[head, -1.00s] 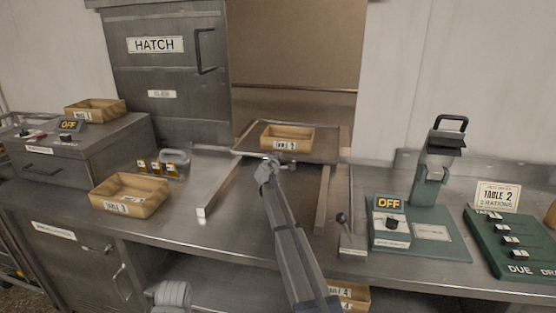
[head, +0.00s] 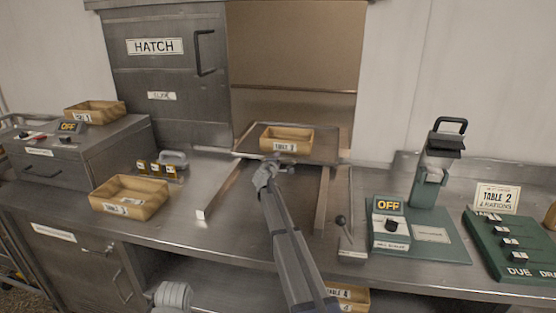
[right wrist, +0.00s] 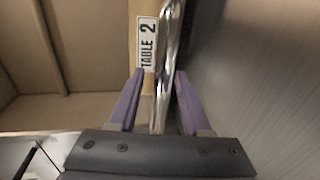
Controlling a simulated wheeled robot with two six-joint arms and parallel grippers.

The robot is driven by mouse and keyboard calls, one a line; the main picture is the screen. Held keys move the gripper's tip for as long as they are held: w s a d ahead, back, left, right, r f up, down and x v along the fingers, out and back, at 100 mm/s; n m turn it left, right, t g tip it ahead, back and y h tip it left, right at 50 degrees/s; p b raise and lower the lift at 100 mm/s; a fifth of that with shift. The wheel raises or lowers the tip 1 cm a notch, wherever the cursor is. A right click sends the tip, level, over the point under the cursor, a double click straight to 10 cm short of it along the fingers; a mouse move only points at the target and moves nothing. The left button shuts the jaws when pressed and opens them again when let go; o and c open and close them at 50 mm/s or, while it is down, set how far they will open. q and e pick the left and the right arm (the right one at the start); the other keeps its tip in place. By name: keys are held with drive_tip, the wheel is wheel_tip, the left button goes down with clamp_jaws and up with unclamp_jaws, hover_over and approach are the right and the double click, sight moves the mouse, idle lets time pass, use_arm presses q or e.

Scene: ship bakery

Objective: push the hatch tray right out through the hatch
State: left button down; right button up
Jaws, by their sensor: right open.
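The hatch tray (head: 326,149) is a flat metal tray across two rails at the mouth of the open hatch (head: 294,60). A wooden box (head: 287,140) labelled TABLE 2 sits on it. My right gripper (head: 276,164) is at the tray's near edge, just in front of the box. In the right wrist view its two purple fingers (right wrist: 157,90) are apart, with the shiny tray edge (right wrist: 171,30) running between them. I cannot tell if they touch it. The box (right wrist: 144,50) shows there too.
The HATCH door (head: 165,80) stands left of the opening. An empty wooden box (head: 130,197) is at the left. Bare counter lies between the rails.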

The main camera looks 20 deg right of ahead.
drive_tip(key=p+v, duration=0.1)
drive_tip(key=v, duration=0.4)
drive_tip(key=shift+s+a+r, duration=0.1)
drive_tip(key=shift+s, duration=0.1)
drive_tip(key=shift+w, duration=0.1)
